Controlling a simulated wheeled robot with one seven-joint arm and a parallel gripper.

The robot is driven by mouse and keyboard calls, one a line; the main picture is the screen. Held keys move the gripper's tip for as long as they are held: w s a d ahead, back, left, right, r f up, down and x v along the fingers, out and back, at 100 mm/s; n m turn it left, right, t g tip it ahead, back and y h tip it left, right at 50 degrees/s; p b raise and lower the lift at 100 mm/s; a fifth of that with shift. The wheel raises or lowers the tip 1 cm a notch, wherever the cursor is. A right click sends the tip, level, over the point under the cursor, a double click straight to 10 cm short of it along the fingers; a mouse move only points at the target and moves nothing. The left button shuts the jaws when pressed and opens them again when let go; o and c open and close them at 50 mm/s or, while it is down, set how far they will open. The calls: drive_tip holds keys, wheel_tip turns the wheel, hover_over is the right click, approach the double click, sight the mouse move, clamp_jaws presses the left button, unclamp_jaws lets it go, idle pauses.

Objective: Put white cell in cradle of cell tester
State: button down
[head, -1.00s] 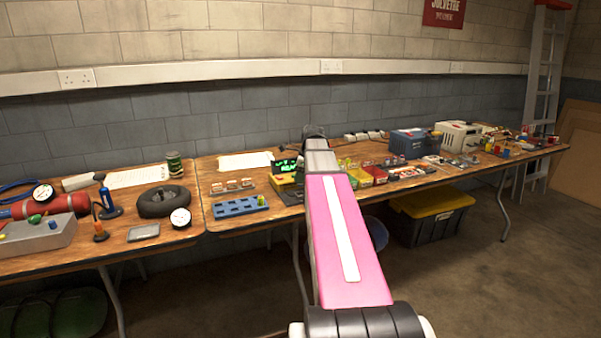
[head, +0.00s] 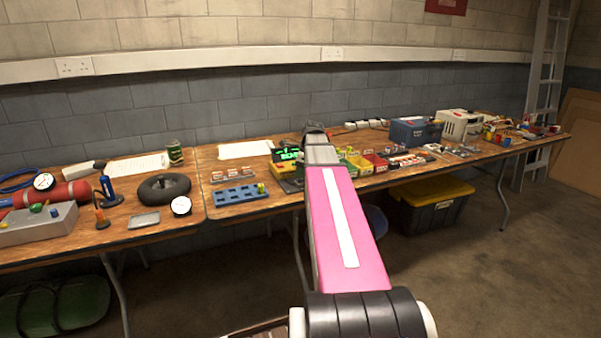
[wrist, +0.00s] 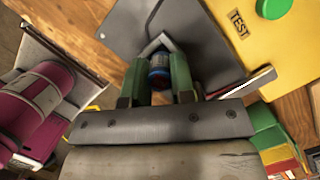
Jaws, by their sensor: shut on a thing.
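My gripper (wrist: 159,82) has green fingers and is shut on a small cell (wrist: 159,77). In the head view the tester (head: 281,171) is partly behind my arm, which hides the gripper.
Large pink cells (wrist: 38,92) lie in a holder at the left of the wrist view. Coloured bins (wrist: 275,140) stand close at the right. A blue rack (head: 235,195) with one yellow-green cell sits left of my arm. The bench front edge there is clear.

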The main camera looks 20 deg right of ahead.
drive_tip(key=shift+f, duration=0.95)
idle(0.8)
drive_tip(key=c, duration=0.9)
unclamp_jaws()
drive_tip(key=shift+r, duration=0.15)
drive_tip(key=shift+r, duration=3.35)
drive_tip(key=shift+s, duration=0.15)
